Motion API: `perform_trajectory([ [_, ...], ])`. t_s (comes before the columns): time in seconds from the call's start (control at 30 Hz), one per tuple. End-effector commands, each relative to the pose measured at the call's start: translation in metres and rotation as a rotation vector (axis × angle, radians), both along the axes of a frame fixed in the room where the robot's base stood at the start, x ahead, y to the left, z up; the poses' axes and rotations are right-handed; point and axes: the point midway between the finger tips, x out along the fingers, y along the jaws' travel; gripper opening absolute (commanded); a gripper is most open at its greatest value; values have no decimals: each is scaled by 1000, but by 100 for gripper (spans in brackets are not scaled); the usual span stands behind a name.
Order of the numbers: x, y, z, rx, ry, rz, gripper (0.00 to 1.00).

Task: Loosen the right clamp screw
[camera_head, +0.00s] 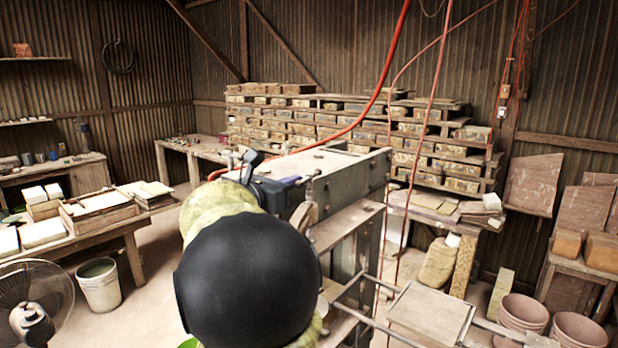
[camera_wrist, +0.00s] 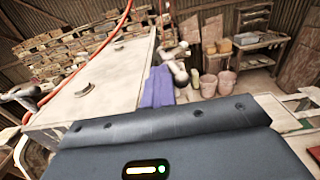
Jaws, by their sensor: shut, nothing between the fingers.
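My gripper (camera_head: 292,181) is at the front top edge of the grey press (camera_head: 350,165), its blue-purple fingers pointing right in the head view. In the wrist view the fingers (camera_wrist: 158,85) are shut together with nothing held. What appears to be the right clamp screw (camera_head: 311,182), a small metal piece, is close by the fingertips at the press's front right corner. A pale metal part beside the fingertips (camera_wrist: 179,73) in the wrist view may be the same screw. I cannot tell whether the fingers touch it. My arm hides much of the press front.
A small round fitting (camera_wrist: 83,89) sits on the press top. A red hose (camera_head: 372,105) hangs behind the press. A square plate on rails (camera_head: 432,312) juts out at the lower right, near terracotta pots (camera_head: 522,312). Stacked tiles (camera_head: 350,128) fill the racks behind.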

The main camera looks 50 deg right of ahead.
Motion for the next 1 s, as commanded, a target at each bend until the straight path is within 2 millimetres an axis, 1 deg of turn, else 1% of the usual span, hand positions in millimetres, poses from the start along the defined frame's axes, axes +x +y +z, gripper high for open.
perform_trajectory([
  [0.53, -21, -3, -2, 3, 0, -10, 0],
  [0.67, -19, -3, -1, 2, 0, -9, 0],
  [1.0, -6, -1, 0, 1, 0, -4, 0],
])
